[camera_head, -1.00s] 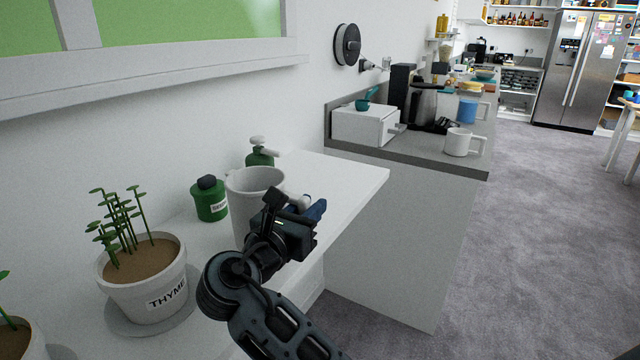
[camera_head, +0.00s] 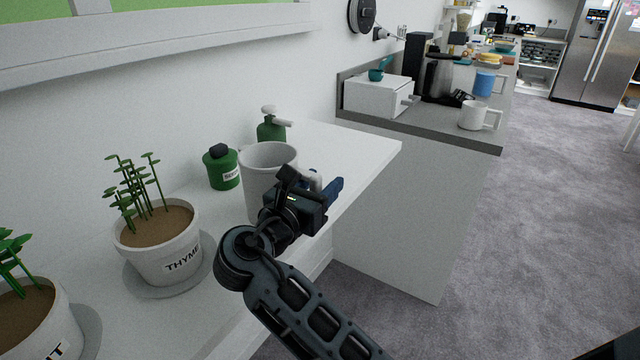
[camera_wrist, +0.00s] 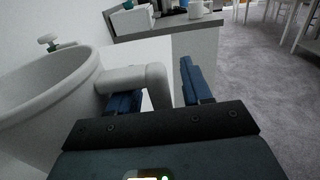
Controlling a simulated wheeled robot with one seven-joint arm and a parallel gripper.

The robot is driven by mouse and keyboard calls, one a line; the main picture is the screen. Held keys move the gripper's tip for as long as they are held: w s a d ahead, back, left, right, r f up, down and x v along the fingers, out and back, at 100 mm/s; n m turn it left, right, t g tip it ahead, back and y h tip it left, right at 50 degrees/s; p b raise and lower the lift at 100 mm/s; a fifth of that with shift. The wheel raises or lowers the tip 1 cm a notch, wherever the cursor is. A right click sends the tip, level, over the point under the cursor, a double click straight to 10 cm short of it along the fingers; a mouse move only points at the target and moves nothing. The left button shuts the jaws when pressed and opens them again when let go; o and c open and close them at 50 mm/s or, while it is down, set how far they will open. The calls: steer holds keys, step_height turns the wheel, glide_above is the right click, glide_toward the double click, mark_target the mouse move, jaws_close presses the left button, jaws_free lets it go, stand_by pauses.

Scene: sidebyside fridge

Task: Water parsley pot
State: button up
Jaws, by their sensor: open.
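A large pale mug-like vessel (camera_head: 258,190) stands upright on the white shelf, beside my gripper (camera_head: 328,188). In the wrist view its rim and body (camera_wrist: 40,115) fill the left side. Its handle (camera_wrist: 135,78) reaches between the two blue fingers of my gripper (camera_wrist: 160,88). The fingers are open, with a gap to the right of the handle. Whether the left finger touches it I cannot tell. A pot labelled THYME (camera_head: 160,255) holds green sprouts. Another pot (camera_head: 45,325), its label ending in NT, is cut off at lower left. I see no parsley label.
A green bottle (camera_head: 222,170) and a green pump bottle (camera_head: 270,130) stand behind the vessel. The white shelf (camera_head: 360,145) is bare to its right. A grey counter (camera_head: 440,125) beyond holds a white mug (camera_head: 475,116) and a kettle. Grey floor lies open at right.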

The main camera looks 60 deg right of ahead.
steer(key=shift+f, duration=0.1)
steer(key=shift+f+b, duration=0.25)
steer(key=shift+b, duration=0.85)
steer(key=s+a, duration=0.1)
steer(key=a, duration=0.6)
steer(key=shift+s+a+f, duration=0.2)
steer(key=shift+a, duration=0.2)
